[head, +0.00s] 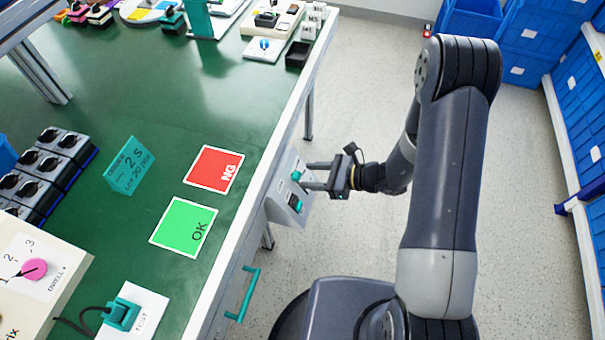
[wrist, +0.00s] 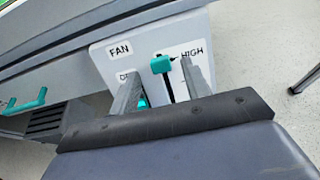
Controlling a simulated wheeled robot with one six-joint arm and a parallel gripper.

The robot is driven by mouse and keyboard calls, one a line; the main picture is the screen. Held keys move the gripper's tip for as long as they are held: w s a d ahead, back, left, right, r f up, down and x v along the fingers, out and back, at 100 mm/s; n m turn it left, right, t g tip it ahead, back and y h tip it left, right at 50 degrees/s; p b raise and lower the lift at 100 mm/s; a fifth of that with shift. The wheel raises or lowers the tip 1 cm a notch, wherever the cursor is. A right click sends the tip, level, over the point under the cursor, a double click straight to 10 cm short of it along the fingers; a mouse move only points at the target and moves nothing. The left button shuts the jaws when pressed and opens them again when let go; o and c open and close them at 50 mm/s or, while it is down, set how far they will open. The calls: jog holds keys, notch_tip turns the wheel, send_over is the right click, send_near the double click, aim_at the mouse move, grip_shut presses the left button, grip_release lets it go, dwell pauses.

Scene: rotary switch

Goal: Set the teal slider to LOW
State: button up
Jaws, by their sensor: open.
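The teal slider (wrist: 161,64) is at the top of its black slot on a pale panel (wrist: 106,67), level with the HIGH mark. The slot runs down behind my gripper, and no LOW mark is visible. My gripper (head: 306,176) is open in front of the panel on the bench's side. In the wrist view its fingers (wrist: 160,73) appear on either side of the slider and slot. I cannot tell if they touch the slider. A second teal part is mostly hidden behind the left finger, near a partly covered label.
A FAN label (wrist: 120,48) is on the panel. A teal handle (head: 243,294) sticks out from the bench side. The green bench top (head: 130,90) holds red NG (head: 215,169) and green OK (head: 184,227) plates. Blue crates (head: 575,110) stand at right; the floor between is mostly clear.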

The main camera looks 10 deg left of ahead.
aim_at(299, 177)
jog(key=shift+x, duration=1.6)
jog(key=shift+c, duration=0.5)
jog(key=shift+s+f, duration=0.1)
grip_shut()
